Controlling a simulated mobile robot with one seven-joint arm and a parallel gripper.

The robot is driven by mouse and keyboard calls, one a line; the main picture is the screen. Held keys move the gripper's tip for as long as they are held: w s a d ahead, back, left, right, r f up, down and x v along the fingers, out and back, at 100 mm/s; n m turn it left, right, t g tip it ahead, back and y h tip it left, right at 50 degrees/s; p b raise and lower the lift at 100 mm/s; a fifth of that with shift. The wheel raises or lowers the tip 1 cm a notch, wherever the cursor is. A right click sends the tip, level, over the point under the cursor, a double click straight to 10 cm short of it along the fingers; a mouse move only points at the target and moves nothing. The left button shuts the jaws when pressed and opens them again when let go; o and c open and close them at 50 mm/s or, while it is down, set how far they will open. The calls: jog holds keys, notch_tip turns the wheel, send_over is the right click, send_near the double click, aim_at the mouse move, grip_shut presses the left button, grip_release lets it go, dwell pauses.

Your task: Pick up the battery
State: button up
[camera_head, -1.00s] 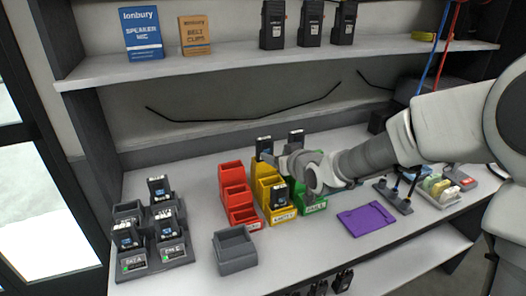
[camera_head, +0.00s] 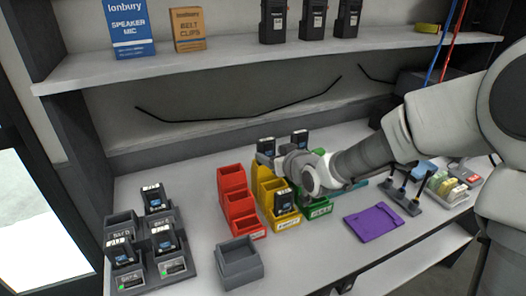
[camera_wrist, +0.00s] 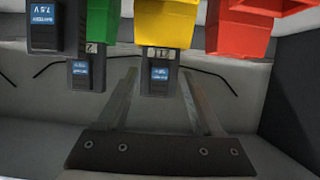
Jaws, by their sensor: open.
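A black battery (camera_head: 266,147) with a blue label stands upright at the back of the yellow stepped bins (camera_head: 263,173). In the wrist view this battery (camera_wrist: 160,76) shows between and beyond the two fingertips. My gripper (camera_wrist: 160,74) is open, with a finger to each side of it in the picture; I see no contact. In the head view my gripper (camera_head: 270,161) is just in front of that battery, and my wrist hides part of the yellow and green bins. Other batteries stand in the green bins (camera_head: 300,138), the front yellow bin (camera_head: 283,201) and the charger (camera_head: 165,240).
Red bins (camera_head: 238,203) stand left of the yellow ones, green bins (camera_head: 318,208) right. An empty grey bin (camera_head: 239,262) is in front. A purple folder (camera_head: 373,222) lies to the right. A shelf (camera_head: 230,62) with boxes and radios runs above.

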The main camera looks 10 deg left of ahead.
jog(key=shift+w+a, duration=0.1)
jog(key=shift+w, duration=0.05)
jog(key=shift+c, duration=0.3)
grip_shut()
jog(key=shift+r, duration=0.45)
jog(key=s+d+r+p, duration=0.8)
jog(key=r, duration=0.2)
jog(key=shift+s, duration=0.4)
